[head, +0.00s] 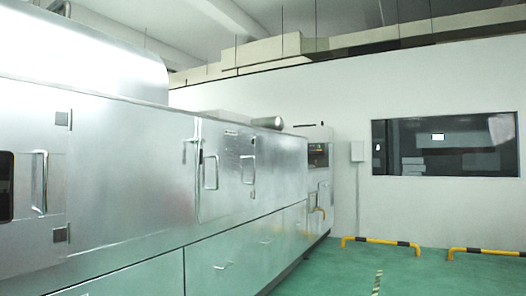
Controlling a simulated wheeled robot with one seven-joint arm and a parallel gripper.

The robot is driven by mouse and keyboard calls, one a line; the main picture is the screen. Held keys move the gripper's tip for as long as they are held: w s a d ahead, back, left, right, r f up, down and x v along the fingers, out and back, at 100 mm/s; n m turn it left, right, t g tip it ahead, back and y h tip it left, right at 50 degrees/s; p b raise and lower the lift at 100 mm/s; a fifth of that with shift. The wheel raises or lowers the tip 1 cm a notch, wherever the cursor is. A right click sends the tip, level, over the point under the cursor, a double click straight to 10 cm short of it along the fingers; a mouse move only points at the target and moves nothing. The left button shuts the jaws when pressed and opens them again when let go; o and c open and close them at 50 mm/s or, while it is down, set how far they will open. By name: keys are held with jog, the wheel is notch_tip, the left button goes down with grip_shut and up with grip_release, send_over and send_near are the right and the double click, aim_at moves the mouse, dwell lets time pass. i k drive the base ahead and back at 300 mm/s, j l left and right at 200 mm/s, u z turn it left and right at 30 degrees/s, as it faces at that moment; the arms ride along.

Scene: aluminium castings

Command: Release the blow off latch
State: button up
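A long silver metal machine (130,170) fills the left side of the head view and runs away toward the back wall. Its doors carry upright bar handles: one at the near left (40,182), one mid-machine (210,172) and one farther along (247,169). A small latch-like fitting (191,147) sits at the upper left edge of the middle door. I cannot tell whether it is the blow off latch; no label is readable. The doors look closed. My gripper is not in view.
Green floor (340,272) is open to the right of the machine. Yellow-black low barriers (380,243) (488,251) stand along the white wall, below a dark window (445,146). A control panel (318,155) is at the machine's far end. Lower drawers (225,260) have handles.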

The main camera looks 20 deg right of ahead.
aim_at(193, 140)
jog(key=z, duration=0.2)
jog(key=i+l, duration=0.1)
jog(key=i, duration=0.35)
jog(key=i+l+u, duration=0.1)
jog(key=i, duration=0.4)
jog(key=i+l, duration=0.2)
jog(key=i, duration=0.25)
jog(key=i+l, duration=0.15)
jog(key=i, duration=0.35)
jog(key=i+l+u, duration=0.1)
jog(key=i, duration=0.35)
